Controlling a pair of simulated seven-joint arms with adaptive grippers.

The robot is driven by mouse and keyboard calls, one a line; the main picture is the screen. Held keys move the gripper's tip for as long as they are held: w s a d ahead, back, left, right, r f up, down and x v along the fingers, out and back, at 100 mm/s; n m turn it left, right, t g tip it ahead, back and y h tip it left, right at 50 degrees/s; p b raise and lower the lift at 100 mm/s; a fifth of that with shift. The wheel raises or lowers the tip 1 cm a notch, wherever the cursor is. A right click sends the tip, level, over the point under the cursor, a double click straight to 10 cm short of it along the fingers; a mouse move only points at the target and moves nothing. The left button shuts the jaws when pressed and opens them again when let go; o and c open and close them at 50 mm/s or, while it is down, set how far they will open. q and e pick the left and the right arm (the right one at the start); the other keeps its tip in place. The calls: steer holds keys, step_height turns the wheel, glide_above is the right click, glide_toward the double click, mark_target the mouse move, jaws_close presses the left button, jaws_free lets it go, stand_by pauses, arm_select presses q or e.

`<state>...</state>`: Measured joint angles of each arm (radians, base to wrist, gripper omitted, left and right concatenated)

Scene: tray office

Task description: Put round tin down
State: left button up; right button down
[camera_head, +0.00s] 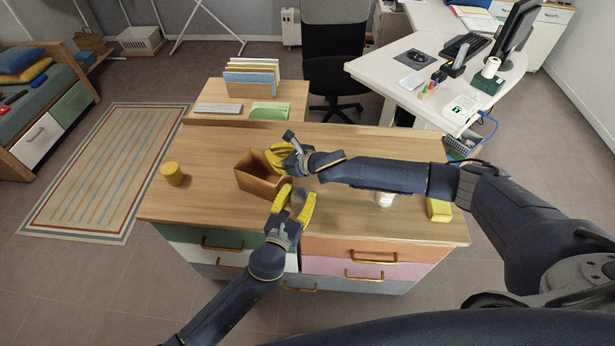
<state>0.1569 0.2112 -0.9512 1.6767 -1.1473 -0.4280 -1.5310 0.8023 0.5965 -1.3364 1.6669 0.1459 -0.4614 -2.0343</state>
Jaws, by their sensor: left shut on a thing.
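The round mustard-yellow tin (172,174) stands upright on the left part of the wooden desk top, apart from both grippers. A brown open-topped box (257,184) stands to its right, near the middle of the desk. My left gripper (290,190) is at the box's near right corner and is shut on the box, though its fingertips are small in view. My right gripper (273,158) is at the box's far right side. Whether it is open or touching the box is unclear.
A white cylinder (383,199) is partly hidden behind my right arm. A yellow block (439,210) lies at the desk's right end. The desk around the tin is clear.

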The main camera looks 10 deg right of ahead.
arm_select(q)
steer(key=v, duration=2.1)
steer(key=w+a+r+m+g+h, duration=0.1)
steer(key=w+r, duration=0.2)
steer(key=w, duration=1.1)
steer(key=shift+w+a+h, duration=0.15)
steer(key=shift+w+h, duration=0.15)
steer(key=shift+h, duration=0.1)
steer(key=w+r, duration=0.3)
steer(key=w, duration=0.1)
steer(key=w+r+m+g+h, duration=0.1)
steer(key=w+r, duration=0.2)
steer(key=w, duration=0.1)
steer(key=w+r+m+g+h, duration=0.1)
steer(key=w+r, duration=0.2)
steer(key=w, duration=0.1)
steer(key=shift+a, duration=0.2)
steer(key=shift+c, duration=0.9)
steer(key=w+d+r+m+g+h, duration=0.1)
steer(key=w+r+m+g+h, duration=0.1)
steer(key=w+r+g, duration=0.1)
steer(key=shift+w+d+m, duration=0.3)
steer(key=shift+w+d, duration=0.05)
steer(key=shift+w, duration=0.55)
steer(key=shift+r, duration=0.1)
steer(key=shift+d, duration=0.1)
